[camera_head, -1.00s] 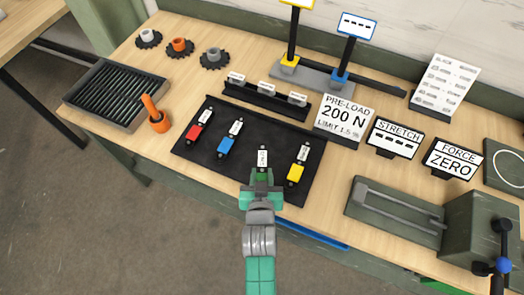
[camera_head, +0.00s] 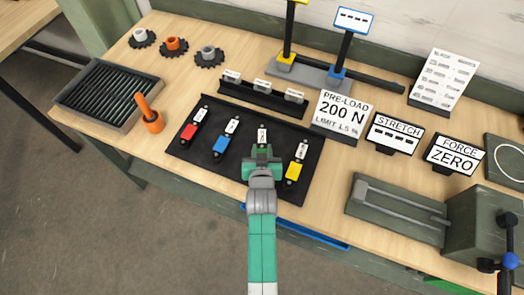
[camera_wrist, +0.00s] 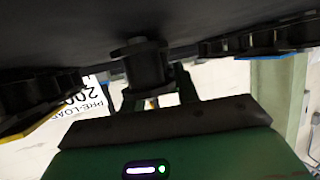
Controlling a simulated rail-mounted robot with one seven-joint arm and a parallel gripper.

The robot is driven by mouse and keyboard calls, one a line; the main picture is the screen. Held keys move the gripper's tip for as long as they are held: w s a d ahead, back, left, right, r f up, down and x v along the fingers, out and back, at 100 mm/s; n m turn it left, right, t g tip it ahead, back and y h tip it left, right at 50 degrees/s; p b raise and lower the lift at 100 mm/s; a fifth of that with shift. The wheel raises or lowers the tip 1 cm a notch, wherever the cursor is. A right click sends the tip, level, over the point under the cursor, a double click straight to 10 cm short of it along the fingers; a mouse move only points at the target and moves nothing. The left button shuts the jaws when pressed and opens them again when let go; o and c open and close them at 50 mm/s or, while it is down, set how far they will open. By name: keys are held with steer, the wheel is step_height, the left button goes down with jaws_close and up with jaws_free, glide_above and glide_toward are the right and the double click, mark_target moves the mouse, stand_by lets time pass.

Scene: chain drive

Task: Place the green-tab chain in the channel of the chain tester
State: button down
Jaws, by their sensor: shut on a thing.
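My gripper (camera_head: 261,166) is over the black mat (camera_head: 245,183), shut on the green-tab chain. The chain's white label (camera_head: 262,134) shows just beyond the fingers; the fingers hide its green tab. In the wrist view a dark chain link (camera_wrist: 147,65) sits between the fingertips, close to the mat; I cannot tell whether it touches. The chain tester is a dark green block (camera_head: 470,225) with a long channel plate (camera_head: 400,222) at the right of the bench, well away from my gripper. The channel looks empty.
Red-tab (camera_head: 189,132), blue-tab (camera_head: 221,145) and yellow-tab (camera_head: 293,172) chains lie on the mat beside my gripper. A pre-load sign (camera_head: 341,115), stretch sign (camera_head: 395,133) and force sign (camera_head: 454,153) stand behind the tester. Bare wood lies between mat and tester.

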steer(key=shift+r, duration=0.1)
steer(key=c, duration=1)
jaws_free()
steer(key=shift+f, duration=0.2)
steer(key=shift+c, duration=0.2)
steer(key=shift+r, duration=0.1)
steer(key=shift+s+r, duration=0.2)
steer(key=shift+r, duration=0.05)
steer(key=p+v, duration=0.2)
steer(key=v, duration=0.9)
steer(key=shift+s+p, duration=0.25)
steer(key=shift+p, duration=0.15)
steer(key=shift+r, duration=0.1)
